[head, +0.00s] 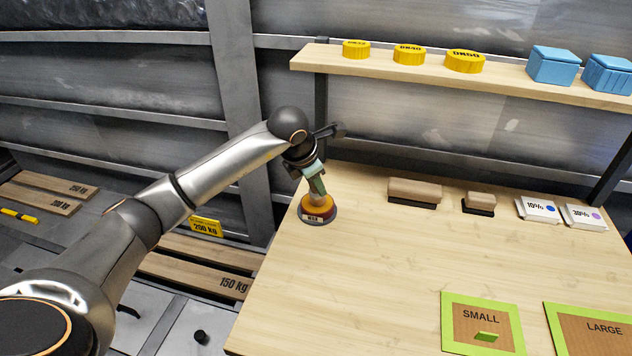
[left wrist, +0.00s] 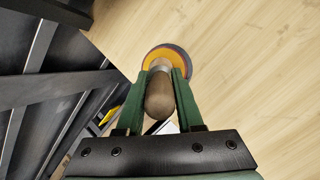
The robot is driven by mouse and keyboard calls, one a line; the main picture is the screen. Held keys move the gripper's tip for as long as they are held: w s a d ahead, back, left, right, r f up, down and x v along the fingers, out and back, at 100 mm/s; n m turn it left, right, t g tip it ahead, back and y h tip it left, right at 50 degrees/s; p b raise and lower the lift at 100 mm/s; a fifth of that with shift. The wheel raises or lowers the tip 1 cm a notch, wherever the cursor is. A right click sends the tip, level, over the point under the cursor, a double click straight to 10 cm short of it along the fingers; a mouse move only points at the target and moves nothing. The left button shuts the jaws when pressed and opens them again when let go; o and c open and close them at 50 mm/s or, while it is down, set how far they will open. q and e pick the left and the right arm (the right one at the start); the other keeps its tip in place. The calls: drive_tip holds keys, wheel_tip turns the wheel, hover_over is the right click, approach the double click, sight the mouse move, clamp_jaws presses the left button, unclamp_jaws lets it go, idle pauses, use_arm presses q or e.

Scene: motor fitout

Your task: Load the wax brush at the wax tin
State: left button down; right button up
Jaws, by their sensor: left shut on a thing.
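My left gripper (head: 316,184) points down over the tin. In the left wrist view its green fingers (left wrist: 166,92) are shut on the wax brush (left wrist: 159,97) by its rounded wooden handle. The brush's far end is over the orange top. Its bristles are hidden, and I cannot tell whether they touch the wax. My right gripper is out of view.
Two wooden blocks with dark undersides (head: 414,192) (head: 479,204) and two white packs (head: 537,209) (head: 585,217) line the bench's back. Green-framed SMALL (head: 481,313) and LARGE (head: 600,328) areas lie in front. A shelf (head: 440,77) above holds yellow tins and blue boxes. The bench's middle is clear.

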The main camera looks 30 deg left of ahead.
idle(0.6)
use_arm(q)
drive_tip(key=shift+r+p, duration=0.35)
drive_tip(key=shift+r, duration=0.05)
drive_tip(key=shift+r+p, duration=2.1)
drive_tip(key=shift+r, duration=1)
drive_tip(key=shift+s+d+f+m, duration=0.1)
drive_tip(key=shift+s+d+m, duration=0.1)
drive_tip(key=shift+m, duration=0.2)
drive_tip(key=s+d+r+m+g+h+p, duration=0.1)
drive_tip(key=s+d+m+g, duration=0.4)
drive_tip(key=s+m, duration=0.4)
drive_tip(key=s+d+r+m+g+h+p, duration=0.1)
drive_tip(key=s+d+m+g, duration=0.3)
drive_tip(key=s+m, duration=0.5)
drive_tip(key=d+m+h+p, duration=0.1)
drive_tip(key=d+m, duration=0.1)
drive_tip(key=m, duration=0.8)
drive_tip(key=shift+s+d+m+g, duration=0.35)
drive_tip(key=shift+s+m+g, duration=0.05)
